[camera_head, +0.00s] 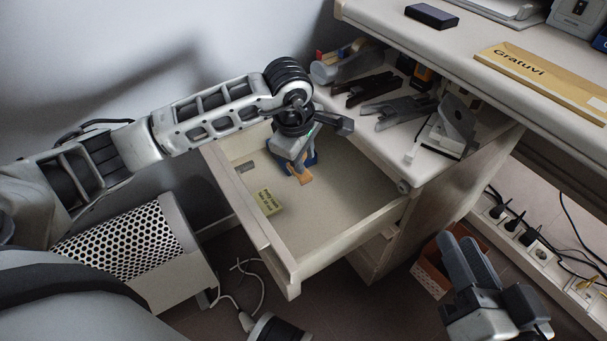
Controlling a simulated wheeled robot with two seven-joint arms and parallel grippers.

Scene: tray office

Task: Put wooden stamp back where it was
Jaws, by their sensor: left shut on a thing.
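The drawer (350,237) is pulled open below the desk. My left gripper (299,170) points down into it near the back wall and is shut on a small wooden piece (304,179), which looks like the wooden stamp. The gripper hides most of it, and I cannot tell whether it touches the drawer floor. A dark blue thing (312,158) shows right beside the fingers, partly hidden. My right gripper (459,241) is low at the right, outside the drawer and away from the stamp. I cannot tell whether its fingers are apart.
A yellow note (268,202) lies at the drawer's left side. Most of the drawer floor is bare. A cluttered lower surface with a hole punch (449,128) and dark staplers (372,88) is above right. An orange basket (432,271) and a power strip (541,252) are below right.

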